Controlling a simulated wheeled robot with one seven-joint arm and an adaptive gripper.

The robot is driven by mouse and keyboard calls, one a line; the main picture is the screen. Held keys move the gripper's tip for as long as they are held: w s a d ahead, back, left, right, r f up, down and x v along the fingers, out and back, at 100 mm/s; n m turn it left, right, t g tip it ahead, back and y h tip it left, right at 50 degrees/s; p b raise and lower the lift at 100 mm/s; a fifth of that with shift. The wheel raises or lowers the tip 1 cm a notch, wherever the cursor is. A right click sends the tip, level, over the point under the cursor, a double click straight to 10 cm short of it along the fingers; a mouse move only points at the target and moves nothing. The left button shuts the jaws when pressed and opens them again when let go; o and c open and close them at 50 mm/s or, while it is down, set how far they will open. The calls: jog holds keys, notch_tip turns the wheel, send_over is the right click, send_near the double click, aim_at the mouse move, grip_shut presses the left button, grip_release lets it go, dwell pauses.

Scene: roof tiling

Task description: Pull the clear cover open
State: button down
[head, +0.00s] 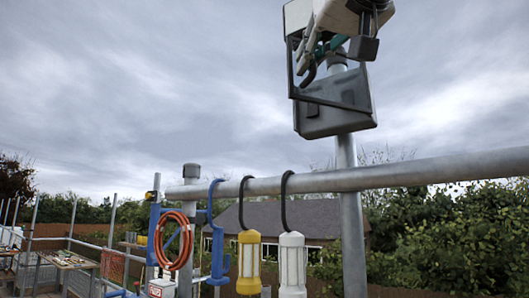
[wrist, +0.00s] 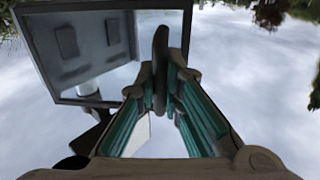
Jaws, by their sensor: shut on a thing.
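A grey box (head: 338,118) is fixed to an upright metal pole above the horizontal rail. Its clear cover has a dark frame (head: 293,70), which stands out from the box at an angle. In the wrist view the cover's frame (wrist: 50,92) shows at the upper left, with dark rectangular parts visible through the clear pane. My gripper (head: 312,62) is at the upper part of the cover. In the wrist view its teal-padded fingers (wrist: 164,82) are closed around a black handle (wrist: 160,50). The handle's attachment to the cover is partly hidden.
A metal rail (head: 430,171) runs across below the box. A yellow lamp (head: 249,262) and a white lamp (head: 292,265) hang from it on black hooks. A coiled orange cable (head: 173,240) hangs at the left. Open sky surrounds the box.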

jog(key=s+d+n+g+y+b, duration=0.1)
jog(key=s+d+n+g+y, duration=0.3)
jog(key=s+d+n+y, duration=0.1)
jog(key=shift+s+d+n+y, duration=0.4)
jog(key=shift+s+d+y, duration=0.25)
jog(key=shift+d+y, duration=0.75)
jog(key=shift+a, duration=0.2)
jog(key=c, duration=2)
grip_release()
jog(key=shift+o, duration=0.2)
jog(key=v, duration=1.2)
jog(key=shift+f, duration=0.1)
